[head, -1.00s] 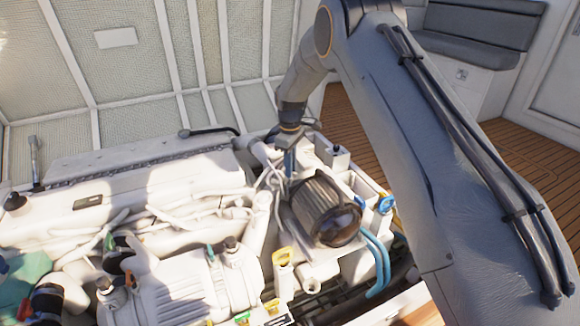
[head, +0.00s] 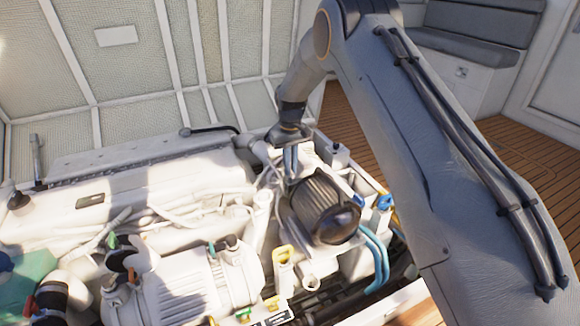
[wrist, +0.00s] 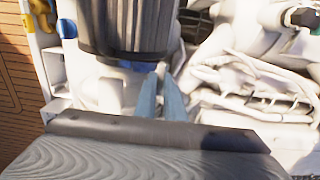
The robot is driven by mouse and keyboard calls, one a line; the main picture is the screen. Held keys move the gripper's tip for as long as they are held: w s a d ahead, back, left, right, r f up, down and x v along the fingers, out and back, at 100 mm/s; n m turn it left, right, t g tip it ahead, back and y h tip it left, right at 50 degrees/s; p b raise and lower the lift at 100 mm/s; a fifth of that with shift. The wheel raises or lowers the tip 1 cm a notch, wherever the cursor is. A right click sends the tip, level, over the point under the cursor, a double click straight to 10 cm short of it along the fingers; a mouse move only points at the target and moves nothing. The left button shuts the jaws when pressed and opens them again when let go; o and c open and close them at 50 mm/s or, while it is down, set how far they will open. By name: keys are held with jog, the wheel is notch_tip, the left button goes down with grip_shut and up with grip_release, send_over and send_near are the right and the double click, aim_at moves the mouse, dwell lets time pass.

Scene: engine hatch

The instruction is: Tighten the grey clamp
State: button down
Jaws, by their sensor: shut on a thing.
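My gripper (head: 291,178) reaches down behind the dark ribbed cylinder (head: 325,209), beside the white hoses. In the wrist view its two blue-grey fingers (wrist: 160,78) point away from the camera, close under the cylinder's edge. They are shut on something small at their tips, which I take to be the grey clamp. The clamp itself is hidden by the fingers and the cylinder, and I cannot make out its shape or how tight it is.
White hoses and cables (wrist: 250,75) crowd one side of the fingers. Blue hoses (head: 376,255) curve down right of the cylinder. A yellow-handled part (head: 282,256) stands in front.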

dwell(0.5)
jog(key=c, duration=1.8)
grip_release()
jog(key=shift+c, duration=0.2)
notch_tip(320, 180, up, 8)
jog(key=shift+f, duration=0.1)
jog(key=shift+s, duration=0.1)
